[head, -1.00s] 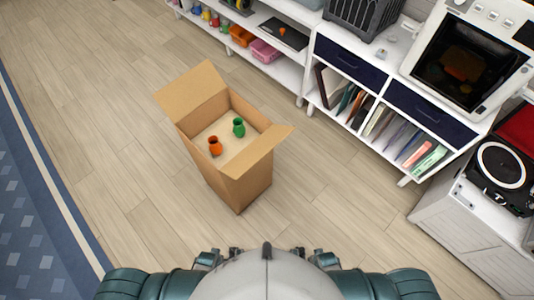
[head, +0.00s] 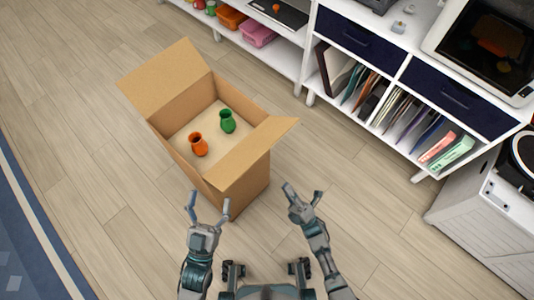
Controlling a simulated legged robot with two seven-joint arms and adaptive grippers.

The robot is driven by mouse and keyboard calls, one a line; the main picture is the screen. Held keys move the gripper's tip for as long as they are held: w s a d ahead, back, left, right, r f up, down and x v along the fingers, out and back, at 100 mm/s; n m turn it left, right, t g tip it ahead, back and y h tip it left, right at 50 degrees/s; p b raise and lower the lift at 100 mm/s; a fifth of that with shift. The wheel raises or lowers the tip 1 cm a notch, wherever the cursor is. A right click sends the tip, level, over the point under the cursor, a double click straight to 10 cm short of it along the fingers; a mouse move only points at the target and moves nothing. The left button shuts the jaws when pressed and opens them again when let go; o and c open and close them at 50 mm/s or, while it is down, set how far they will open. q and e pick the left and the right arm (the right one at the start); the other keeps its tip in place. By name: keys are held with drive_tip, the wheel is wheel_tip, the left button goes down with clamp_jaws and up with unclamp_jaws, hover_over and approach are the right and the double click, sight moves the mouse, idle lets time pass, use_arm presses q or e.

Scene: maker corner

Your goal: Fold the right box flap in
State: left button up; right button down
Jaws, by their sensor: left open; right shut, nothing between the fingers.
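The open cardboard box (head: 242,197) stands on the floor in front of me. Its right flap (head: 252,153) sticks up and outward from the right rim. Its left flap (head: 163,78) also stands open, leaning outward. Inside are an orange vase (head: 198,145) and a green vase (head: 227,121), both upright. My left gripper (head: 209,203) is open and empty, close to the near corner of the box. My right gripper (head: 301,196) is shut on nothing, to the right of the box and apart from the right flap.
A white shelf unit with dark blue drawers (head: 345,38) and upright folders stands behind and to the right. A white cabinet (head: 487,232) with a record player is at the far right. A blue rug (head: 22,225) lies at the left. Bare floor surrounds the box.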

sight(263, 153)
use_arm(q)
drive_tip(key=shift+w+f+g+p, duration=0.25)
drive_tip(key=shift+f+g+p, duration=0.2)
drive_tip(key=shift+g, duration=0.15)
use_arm(e)
drive_tip(key=shift+n+g+y, duration=0.4)
drive_tip(key=shift+n+y, duration=0.2)
drive_tip(key=x, duration=1.4)
drive_tip(key=shift+s+r, duration=0.3)
use_arm(q)
drive_tip(key=shift+r, duration=0.1)
use_arm(e)
drive_tip(key=shift+r, duration=0.1)
